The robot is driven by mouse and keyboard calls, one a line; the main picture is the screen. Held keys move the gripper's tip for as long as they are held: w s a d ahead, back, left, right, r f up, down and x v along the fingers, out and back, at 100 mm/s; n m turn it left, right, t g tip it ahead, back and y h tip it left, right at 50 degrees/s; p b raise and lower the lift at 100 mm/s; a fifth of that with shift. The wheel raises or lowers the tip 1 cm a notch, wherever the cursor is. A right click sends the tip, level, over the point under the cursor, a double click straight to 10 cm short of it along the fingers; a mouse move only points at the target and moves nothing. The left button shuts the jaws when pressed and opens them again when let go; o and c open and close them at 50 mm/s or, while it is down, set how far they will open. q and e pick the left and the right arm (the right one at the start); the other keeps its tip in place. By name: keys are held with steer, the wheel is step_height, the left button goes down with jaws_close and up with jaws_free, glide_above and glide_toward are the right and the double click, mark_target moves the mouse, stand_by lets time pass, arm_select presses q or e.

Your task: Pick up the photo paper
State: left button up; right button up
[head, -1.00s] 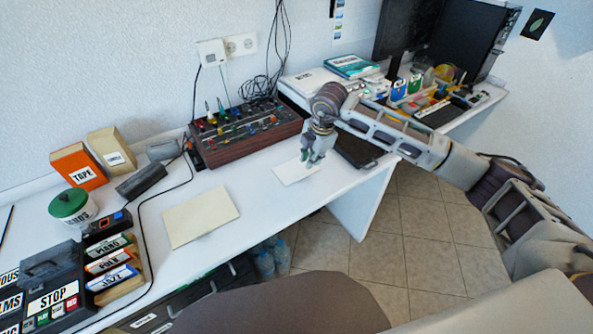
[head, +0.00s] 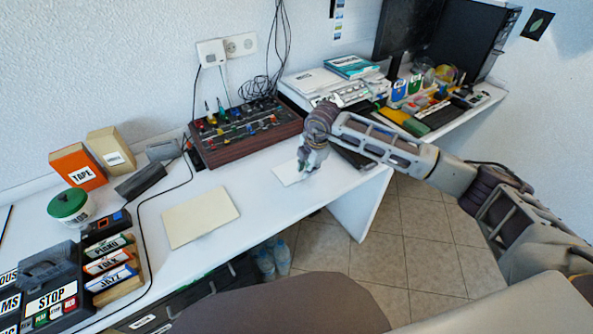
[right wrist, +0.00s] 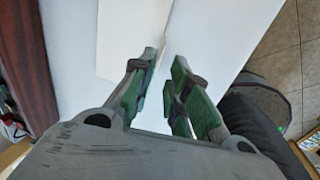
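A white sheet, seemingly the photo paper (head: 288,174), lies flat on the white desk (head: 262,211) in front of the mixer. In the right wrist view the sheet (right wrist: 128,35) lies beyond the fingers, its right edge running toward the gap between them. My right gripper (head: 307,168) is down low at the sheet's right end and hides part of it. In the right wrist view its green-padded fingers (right wrist: 165,60) are apart with a narrow empty gap. Whether they touch the sheet is unclear. My left gripper is not in view.
A brown mixer (head: 245,133) with knobs stands behind the sheet. A larger cream sheet (head: 200,216) lies to the left. Boxes, a green-lidded tub (head: 69,206) and a labelled deck (head: 50,292) crowd the left. A keyboard, monitors and small items fill the right. The desk's front edge is close.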

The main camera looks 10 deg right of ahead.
steer(key=x, duration=0.3)
steer(key=shift+w+a+f, duration=0.1)
steer(key=shift+a+f, duration=0.15)
steer(key=shift+f, duration=0.1)
steer(key=shift+w+f, duration=0.1)
steer(key=shift+f, duration=0.35)
jaws_close()
steer(key=shift+r, duration=0.4)
steer(key=v, duration=0.2)
steer(key=w+v, duration=0.1)
steer(key=v, duration=0.4)
steer(key=shift+w+a+r, duration=0.3)
steer(key=shift+w+r, duration=0.05)
steer(key=shift+r, duration=0.1)
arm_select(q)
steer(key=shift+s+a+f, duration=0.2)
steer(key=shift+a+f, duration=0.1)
arm_select(e)
steer(key=shift+v, duration=0.8)
